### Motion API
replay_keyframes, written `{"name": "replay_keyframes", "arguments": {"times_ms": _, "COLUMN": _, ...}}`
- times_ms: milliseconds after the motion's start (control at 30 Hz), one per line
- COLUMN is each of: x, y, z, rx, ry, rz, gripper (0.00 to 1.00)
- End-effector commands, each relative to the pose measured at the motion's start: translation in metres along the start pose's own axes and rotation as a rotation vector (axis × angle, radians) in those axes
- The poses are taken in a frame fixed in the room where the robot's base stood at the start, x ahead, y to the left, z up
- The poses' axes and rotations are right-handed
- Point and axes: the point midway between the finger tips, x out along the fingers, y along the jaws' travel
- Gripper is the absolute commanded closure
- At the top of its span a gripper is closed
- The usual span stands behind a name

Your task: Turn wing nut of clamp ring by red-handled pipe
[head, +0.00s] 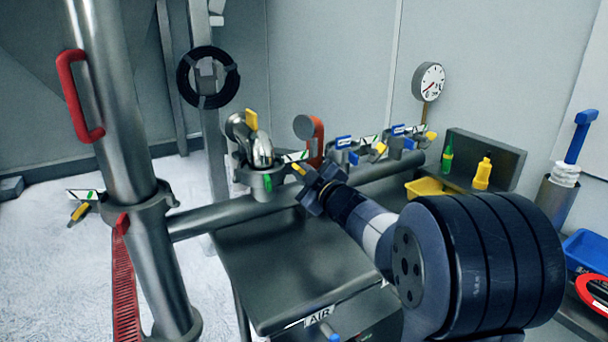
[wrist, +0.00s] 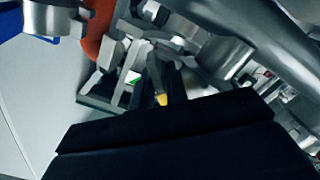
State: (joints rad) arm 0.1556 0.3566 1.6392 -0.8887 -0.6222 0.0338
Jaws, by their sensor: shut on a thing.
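My gripper (head: 310,187) is in the middle of the head view, at a clamp ring beside a short upright pipe with an orange-red handle (head: 318,140). It is shut on a yellow-tipped wing nut (head: 298,168); the dark jaws hide part of it. In the wrist view the wing nut's yellow tip (wrist: 161,99) shows, with a green-and-white tag (wrist: 132,77) and the orange-red handle (wrist: 99,30) beyond. The clamp ring is mostly hidden. At the left, a tall steel pipe (head: 128,160) bears a red handle (head: 72,95), with another yellow wing nut (head: 80,211) at its clamp ring.
A bent steel fitting (head: 262,150) with a yellow lever stands left of my gripper. Several blue-and-yellow tagged clamps (head: 375,148) line the horizontal pipe behind. A steel surface (head: 275,255) lies below. Yellow and blue bins stand at the right.

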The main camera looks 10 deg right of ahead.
Motion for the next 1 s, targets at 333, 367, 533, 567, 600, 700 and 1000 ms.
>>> {"name": "replay_keyframes", "arguments": {"times_ms": 333, "x": 0.0, "y": 0.0, "z": 0.0, "rx": 0.001, "ry": 0.001, "rz": 0.0, "gripper": 0.7}}
{"name": "replay_keyframes", "arguments": {"times_ms": 367, "x": 0.0, "y": 0.0, "z": 0.0, "rx": 0.001, "ry": 0.0, "rz": 0.0, "gripper": 0.7}}
{"name": "replay_keyframes", "arguments": {"times_ms": 533, "x": -0.002, "y": 0.0, "z": 0.0, "rx": 0.001, "ry": 0.0, "rz": 0.0, "gripper": 0.7}}
{"name": "replay_keyframes", "arguments": {"times_ms": 567, "x": -0.004, "y": 0.0, "z": 0.0, "rx": 0.001, "ry": 0.0, "rz": 0.001, "gripper": 0.7}}
{"name": "replay_keyframes", "arguments": {"times_ms": 600, "x": -0.007, "y": 0.0, "z": 0.0, "rx": 0.002, "ry": 0.0, "rz": 0.001, "gripper": 0.7}}
{"name": "replay_keyframes", "arguments": {"times_ms": 700, "x": -0.021, "y": 0.001, "z": 0.0, "rx": 0.001, "ry": -0.001, "rz": 0.002, "gripper": 0.7}}
{"name": "replay_keyframes", "arguments": {"times_ms": 1000, "x": -0.08, "y": 0.001, "z": 0.0, "rx": 0.001, "ry": -0.001, "rz": 0.003, "gripper": 0.7}}
